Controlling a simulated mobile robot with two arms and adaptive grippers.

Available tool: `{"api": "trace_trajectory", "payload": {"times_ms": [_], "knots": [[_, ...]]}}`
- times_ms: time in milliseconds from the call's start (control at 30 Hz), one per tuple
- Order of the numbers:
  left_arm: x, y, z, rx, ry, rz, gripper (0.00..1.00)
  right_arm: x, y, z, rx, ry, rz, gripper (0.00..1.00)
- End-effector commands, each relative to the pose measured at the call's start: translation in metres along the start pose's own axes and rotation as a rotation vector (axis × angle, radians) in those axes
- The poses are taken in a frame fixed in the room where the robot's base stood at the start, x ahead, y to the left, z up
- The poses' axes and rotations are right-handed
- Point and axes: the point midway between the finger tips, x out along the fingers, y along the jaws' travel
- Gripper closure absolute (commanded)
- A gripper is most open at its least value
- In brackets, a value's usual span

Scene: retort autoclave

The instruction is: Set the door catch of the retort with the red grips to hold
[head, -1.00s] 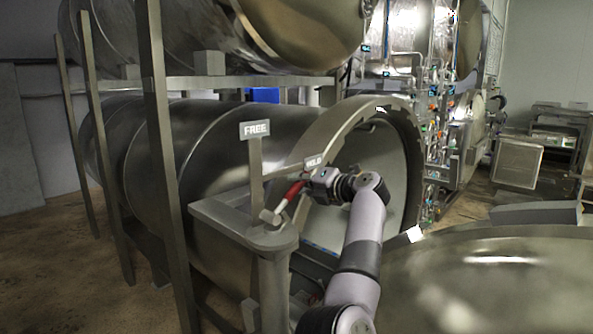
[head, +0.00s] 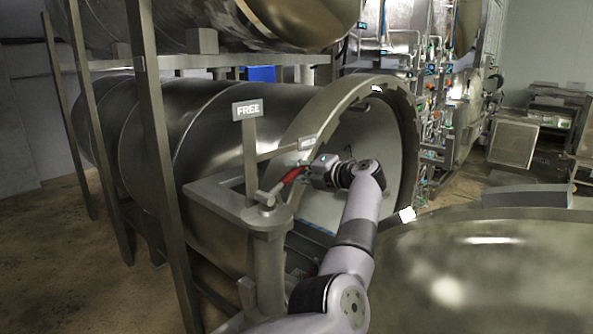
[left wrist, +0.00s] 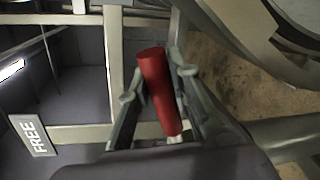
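The door catch is a short lever with a red grip (head: 292,175). Its grey pivot (head: 263,199) sits on the post-top bracket beside the open retort mouth. The lever points to the upper right, toward the side of the small HOLD sign (head: 307,143). The FREE sign (head: 248,109) stands on a post behind the pivot. My left gripper (head: 308,168) is at the outer end of the lever. In the left wrist view the red grip (left wrist: 157,88) lies between the two fingers (left wrist: 155,84), which appear closed against its sides. My right gripper is out of view.
The retort's round rim (head: 345,92) rises just behind my gripper. A large domed metal door (head: 490,270) fills the lower right. Upright steel posts (head: 158,150) stand at left. Pipes and valves (head: 428,110) are behind at right. Bare floor shows at lower left.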

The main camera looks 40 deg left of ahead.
Motion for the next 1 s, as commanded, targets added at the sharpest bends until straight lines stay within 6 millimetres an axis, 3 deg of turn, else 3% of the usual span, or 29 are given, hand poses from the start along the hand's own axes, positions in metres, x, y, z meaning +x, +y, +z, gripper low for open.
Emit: {"api": "trace_trajectory", "payload": {"times_ms": [300, 633, 767, 1000], "knots": [[0.0, -0.001, 0.0, -0.001, 0.0, -0.002, 0.6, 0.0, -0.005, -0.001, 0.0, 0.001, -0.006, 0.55], [-0.001, 0.003, 0.001, -0.004, 0.0, -0.001, 0.6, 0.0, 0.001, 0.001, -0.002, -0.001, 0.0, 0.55], [-0.004, 0.018, 0.006, -0.006, -0.001, -0.002, 0.6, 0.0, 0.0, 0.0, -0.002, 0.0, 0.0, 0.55], [-0.012, 0.062, 0.022, -0.006, -0.001, 0.0, 0.6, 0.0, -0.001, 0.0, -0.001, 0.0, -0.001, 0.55]]}}
